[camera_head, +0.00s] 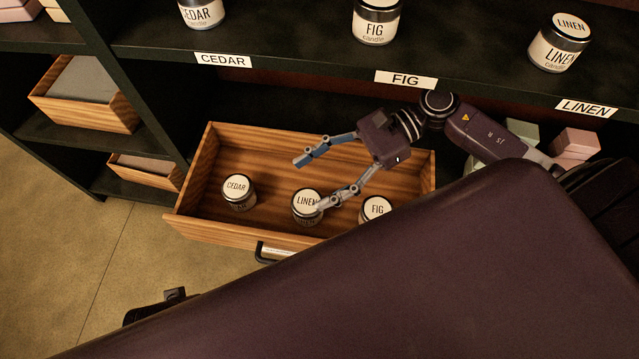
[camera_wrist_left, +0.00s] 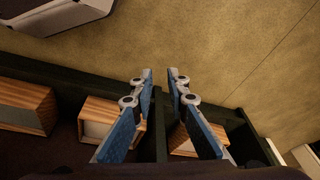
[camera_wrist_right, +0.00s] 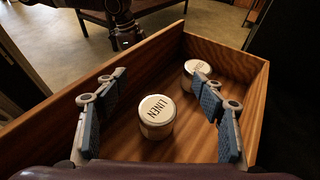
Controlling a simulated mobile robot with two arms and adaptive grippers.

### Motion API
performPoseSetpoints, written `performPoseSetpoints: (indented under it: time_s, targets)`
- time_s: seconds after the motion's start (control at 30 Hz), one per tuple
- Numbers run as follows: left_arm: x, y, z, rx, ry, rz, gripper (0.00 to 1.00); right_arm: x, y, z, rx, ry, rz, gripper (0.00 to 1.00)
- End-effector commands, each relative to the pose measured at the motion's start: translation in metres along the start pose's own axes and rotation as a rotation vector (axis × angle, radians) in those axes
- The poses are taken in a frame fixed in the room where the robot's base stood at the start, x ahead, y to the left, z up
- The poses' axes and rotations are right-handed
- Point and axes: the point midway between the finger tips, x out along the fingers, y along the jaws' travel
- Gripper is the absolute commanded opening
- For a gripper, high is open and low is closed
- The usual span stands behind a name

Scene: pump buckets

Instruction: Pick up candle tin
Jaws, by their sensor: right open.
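Three candle tins with white lids stand upright in an open wooden drawer (camera_head: 205,165): the CEDAR tin (camera_head: 238,191) at left, the LINEN tin (camera_head: 304,213) in the middle, the FIG tin (camera_head: 376,207) at right, partly hidden by my body. My right gripper (camera_head: 311,183) is open and empty over the drawer, near the LINEN tin; one finger overlaps its lid in the head view. In the right wrist view the LINEN tin (camera_wrist_right: 157,116) shows between the spread fingers, and a second tin (camera_wrist_right: 197,69) is partly behind a finger. My left gripper (camera_wrist_left: 160,76) is open and empty, away from the drawer.
Above, a dark shelf carries matching CEDAR (camera_head: 203,12), FIG (camera_head: 376,22) and LINEN (camera_head: 560,43) tins behind name labels. The drawer walls surround the tins. Smaller wooden boxes (camera_head: 85,117) sit in the left shelves. Pink and green boxes (camera_head: 576,143) stand at right.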

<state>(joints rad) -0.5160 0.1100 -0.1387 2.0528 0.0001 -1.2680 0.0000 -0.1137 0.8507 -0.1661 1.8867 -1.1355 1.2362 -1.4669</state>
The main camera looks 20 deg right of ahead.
Motion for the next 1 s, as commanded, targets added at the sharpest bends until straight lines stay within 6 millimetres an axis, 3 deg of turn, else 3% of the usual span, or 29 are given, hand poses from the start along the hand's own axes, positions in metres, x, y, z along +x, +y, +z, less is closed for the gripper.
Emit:
performPoseSetpoints:
  time_s: [0.4, 0.73, 1.0]
  targets:
    - [-0.048, -0.003, -0.011, -0.003, 0.028, -0.006, 0.15, 0.029, 0.001, -0.077, 0.003, -0.003, 0.000, 0.63]
    - [-0.046, -0.003, -0.010, -0.003, 0.024, -0.005, 0.15, 0.060, 0.000, -0.071, 0.000, -0.003, 0.001, 0.63]
    - [-0.045, -0.003, -0.010, -0.003, 0.023, -0.005, 0.15, 0.097, 0.001, -0.071, 0.001, -0.003, 0.001, 0.63]
